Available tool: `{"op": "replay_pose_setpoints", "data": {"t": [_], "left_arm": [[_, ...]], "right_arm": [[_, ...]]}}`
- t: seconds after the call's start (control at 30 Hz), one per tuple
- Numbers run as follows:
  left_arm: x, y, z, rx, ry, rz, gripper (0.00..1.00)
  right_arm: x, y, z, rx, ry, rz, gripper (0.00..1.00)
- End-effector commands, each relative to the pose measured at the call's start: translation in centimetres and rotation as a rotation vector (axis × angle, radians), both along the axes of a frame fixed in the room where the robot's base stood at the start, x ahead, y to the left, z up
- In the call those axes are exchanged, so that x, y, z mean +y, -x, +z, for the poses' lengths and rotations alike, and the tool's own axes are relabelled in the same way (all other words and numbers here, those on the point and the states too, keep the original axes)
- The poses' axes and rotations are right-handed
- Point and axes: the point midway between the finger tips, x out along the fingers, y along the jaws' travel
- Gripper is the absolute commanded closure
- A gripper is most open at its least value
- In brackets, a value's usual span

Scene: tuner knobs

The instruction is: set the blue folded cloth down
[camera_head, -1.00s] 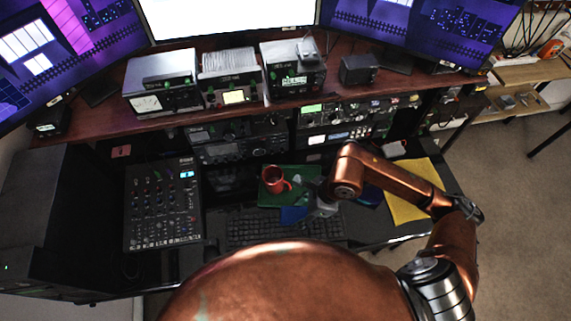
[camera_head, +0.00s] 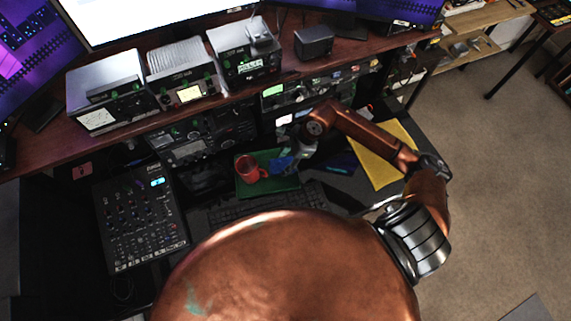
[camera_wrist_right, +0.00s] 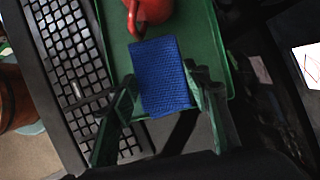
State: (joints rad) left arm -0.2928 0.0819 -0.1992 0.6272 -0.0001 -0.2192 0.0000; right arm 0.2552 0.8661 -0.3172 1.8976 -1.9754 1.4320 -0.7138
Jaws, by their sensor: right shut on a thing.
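The blue folded cloth (camera_head: 281,164) is held in my right gripper (camera_head: 290,156), to the right of a red mug (camera_head: 248,170). In the right wrist view the blue cloth (camera_wrist_right: 162,76) lies between the two fingers of the right gripper (camera_wrist_right: 161,80), which is shut on it. Below it is the green tray (camera_head: 262,188), which also shows in the right wrist view (camera_wrist_right: 208,45). I cannot tell whether the cloth touches the tray. The red mug (camera_wrist_right: 153,10) is just beyond the cloth there. My left gripper is not in view.
A black keyboard (camera_head: 235,209) lies in front of the tray; a mixer (camera_head: 140,220) stands at the left. A yellow sheet (camera_head: 378,167) is to the right, partly behind my arm. Radio equipment (camera_head: 195,145) and the shelf (camera_head: 145,119) bound the back.

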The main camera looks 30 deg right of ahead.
Motion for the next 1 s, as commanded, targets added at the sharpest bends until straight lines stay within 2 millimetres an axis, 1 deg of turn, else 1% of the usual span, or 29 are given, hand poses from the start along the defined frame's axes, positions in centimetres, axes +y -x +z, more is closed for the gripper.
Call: {"op": "replay_pose_setpoints", "data": {"t": [0.07, 0.23, 0.43, 0.63, 0.67, 0.9, 1.0], "left_arm": [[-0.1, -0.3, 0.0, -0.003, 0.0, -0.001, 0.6], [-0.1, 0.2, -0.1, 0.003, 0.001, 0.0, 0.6], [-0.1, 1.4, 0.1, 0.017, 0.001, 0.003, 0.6], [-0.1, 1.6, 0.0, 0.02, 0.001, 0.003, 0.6], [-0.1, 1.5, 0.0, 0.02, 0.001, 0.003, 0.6], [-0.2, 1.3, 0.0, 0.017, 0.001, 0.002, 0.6], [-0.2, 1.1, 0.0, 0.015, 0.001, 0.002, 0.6]], "right_arm": [[-0.2, -0.3, -0.4, 0.001, -0.001, 0.0, 0.79], [-0.7, -0.8, -1.4, 0.002, -0.001, 0.0, 0.79], [-0.5, -0.7, -4.0, 0.001, -0.003, 0.0, 0.79], [-0.6, -0.8, -4.2, -0.001, 0.0, 0.002, 0.79], [-0.6, -0.8, -4.2, -0.001, 0.0, 0.002, 0.55], [-0.6, -0.8, -4.2, 0.0, 0.0, 0.002, 0.39], [-0.6, -0.8, -4.2, 0.0, 0.0, 0.002, 0.39]]}}
